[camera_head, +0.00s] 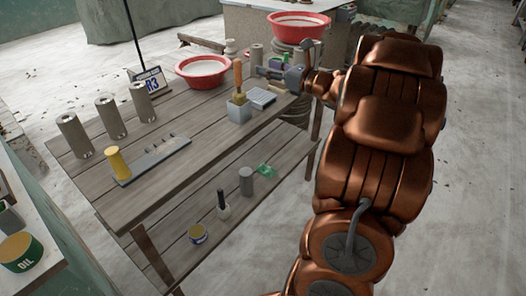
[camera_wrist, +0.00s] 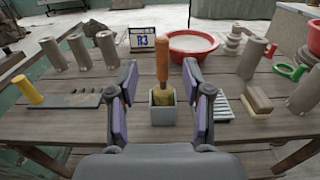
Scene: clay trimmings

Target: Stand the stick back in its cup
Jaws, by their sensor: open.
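An orange-brown stick (camera_head: 238,75) with an olive lower part stands upright in a small grey square cup (camera_head: 239,112) on the wooden table. In the wrist view the stick (camera_wrist: 162,60) rises from the cup (camera_wrist: 163,114), midway between my fingers; its bottom end is hidden inside. My gripper (camera_head: 268,72) is at the right of the stick in the head view, near its upper part. In the wrist view my gripper (camera_wrist: 159,76) is open, with one finger on each side and a visible gap to the stick. It holds nothing.
A ridged pale tray (camera_head: 261,97) and a brown block (camera_wrist: 257,100) lie next to the cup. Red bowls (camera_head: 203,70), several grey cylinders (camera_head: 111,117) and a sign (camera_head: 151,82) stand around. Bare planks lie in front.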

